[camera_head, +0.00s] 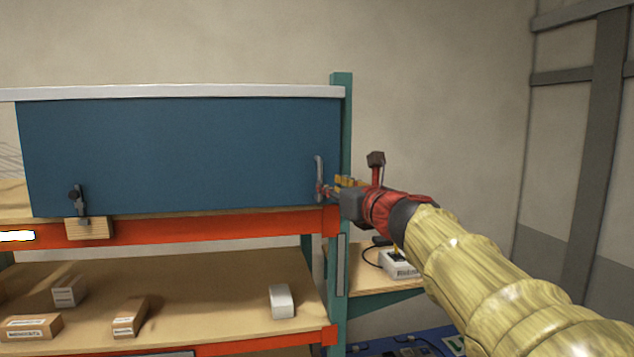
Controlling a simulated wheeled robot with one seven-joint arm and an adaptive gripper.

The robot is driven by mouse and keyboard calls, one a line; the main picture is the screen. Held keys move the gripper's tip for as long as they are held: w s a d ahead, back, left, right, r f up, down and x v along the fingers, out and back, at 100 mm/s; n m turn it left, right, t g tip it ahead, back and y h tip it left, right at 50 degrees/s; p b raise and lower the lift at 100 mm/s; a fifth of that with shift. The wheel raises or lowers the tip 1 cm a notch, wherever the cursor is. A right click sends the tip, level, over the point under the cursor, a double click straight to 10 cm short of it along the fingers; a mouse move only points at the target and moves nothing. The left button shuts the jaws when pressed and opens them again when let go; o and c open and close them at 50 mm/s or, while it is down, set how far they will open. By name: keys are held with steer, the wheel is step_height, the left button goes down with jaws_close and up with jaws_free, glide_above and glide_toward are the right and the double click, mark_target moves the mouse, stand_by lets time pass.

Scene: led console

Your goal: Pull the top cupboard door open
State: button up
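The top cupboard door (180,155) is a wide blue panel under a white top board. A dark latch (79,204) sits at the door's lower left, over a small wooden block (88,229).
A green upright post (340,125) stands just right of the door, close to my gripper. An orange beam (200,230) runs below it. The lower shelf (210,290) holds several small boxes. A side shelf (360,278) carries a white device (400,264).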

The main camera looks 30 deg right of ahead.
mark_target(320, 194)
steer(key=w, duration=0.4)
steer(key=w+p, duration=0.1)
steer(key=w, duration=0.2)
steer(key=shift+w+d, duration=0.1)
steer(key=shift+d, duration=0.15)
steer(key=shift+c, duration=0.4)
steer(key=shift+c, duration=0.7)
jaws_close()
